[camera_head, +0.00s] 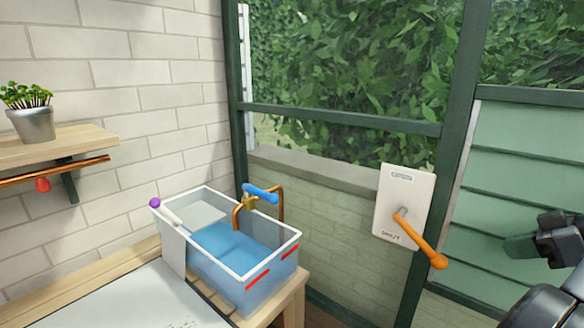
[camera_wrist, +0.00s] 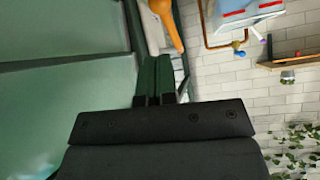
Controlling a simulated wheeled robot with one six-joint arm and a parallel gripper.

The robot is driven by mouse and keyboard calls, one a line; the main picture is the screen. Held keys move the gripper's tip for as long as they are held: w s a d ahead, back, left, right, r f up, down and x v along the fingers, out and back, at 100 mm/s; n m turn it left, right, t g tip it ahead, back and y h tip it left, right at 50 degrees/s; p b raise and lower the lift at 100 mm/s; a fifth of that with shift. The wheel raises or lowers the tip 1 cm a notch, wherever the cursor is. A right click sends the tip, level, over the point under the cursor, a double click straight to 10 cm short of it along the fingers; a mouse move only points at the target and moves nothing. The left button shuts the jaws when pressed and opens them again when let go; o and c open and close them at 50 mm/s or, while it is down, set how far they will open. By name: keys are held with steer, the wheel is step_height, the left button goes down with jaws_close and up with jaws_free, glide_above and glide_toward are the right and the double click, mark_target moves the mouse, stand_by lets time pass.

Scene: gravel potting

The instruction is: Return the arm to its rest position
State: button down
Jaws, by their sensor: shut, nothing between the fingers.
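My gripper (camera_head: 508,246) shows at the right edge of the head view, raised in front of the green plank wall, with my dark arm below it. In the wrist view my gripper (camera_wrist: 157,60) points away from the camera. Its two dark green fingers lie close together, shut with nothing between them. The orange lever (camera_head: 422,240) on the white wall panel (camera_head: 403,195) is left of my gripper and apart from it in the head view. The lever also shows in the wrist view (camera_wrist: 174,25), just beyond the fingertips. The rest of my arm is mostly hidden.
A clear tub (camera_head: 270,277) of blue water with a blue-handled tap (camera_head: 261,194) stands on the wooden bench (camera_head: 90,271). A shelf (camera_head: 60,146) at left holds a potted seedling (camera_head: 33,123). The green wall (camera_head: 520,150) is behind my gripper.

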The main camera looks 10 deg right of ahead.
step_height(320, 180, down, 7)
steer(key=m+g+h+p, duration=0.1)
steer(key=m+g+h, duration=0.15)
steer(key=m, duration=0.65)
steer(key=w+a+m+g+h+p, duration=0.1)
steer(key=w+a+m+g+p, duration=0.15)
steer(key=a+p, duration=0.2)
steer(key=a+r+n+p, duration=0.2)
steer(key=a+p, duration=0.2)
steer(key=a, duration=0.5)
steer(key=a+r+n+h+p, duration=0.1)
steer(key=a+r+n+p, duration=0.1)
steer(key=a+p, duration=0.3)
steer(key=a+r+n+h+p, duration=0.1)
steer(key=a+r+p, duration=0.3)
steer(key=a, duration=1)
steer(key=shift+r+n+p, duration=0.15)
steer(key=shift+n+p, duration=0.4)
steer(key=shift+p, duration=0.15)
steer(key=shift+s+a, duration=0.1)
